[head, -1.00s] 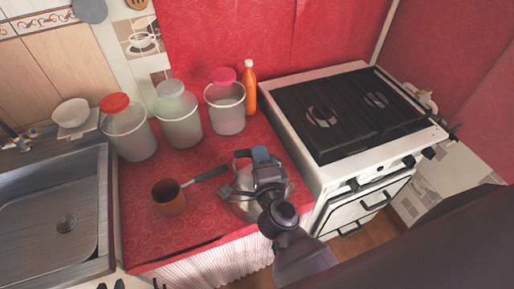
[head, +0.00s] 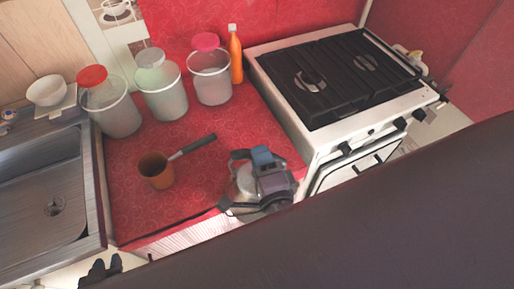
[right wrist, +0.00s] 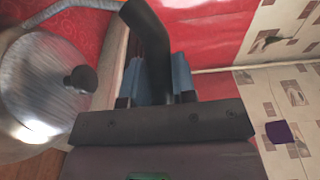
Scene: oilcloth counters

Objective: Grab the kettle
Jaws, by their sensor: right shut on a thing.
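The kettle (head: 244,182) is a shiny metal pot with a dark handle, at the front right of the red counter in the head view. My right gripper (head: 262,158) is over it and covers much of it. In the right wrist view, the blue fingertips of this gripper (right wrist: 162,80) are shut on the black handle, and the round kettle lid (right wrist: 50,85) with its dark knob lies to the left. I cannot tell whether the kettle's base touches the counter. My left gripper (head: 100,270) shows as a dark shape at the bottom left, away from the kettle; its jaws are unclear.
A brown mug (head: 156,171) and a dark-handled utensil (head: 193,146) are left of the kettle. Several lidded canisters (head: 162,92) and an orange bottle (head: 236,58) line the back. A white stove (head: 318,150) is to the right, a metal sink (head: 40,190) to the left.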

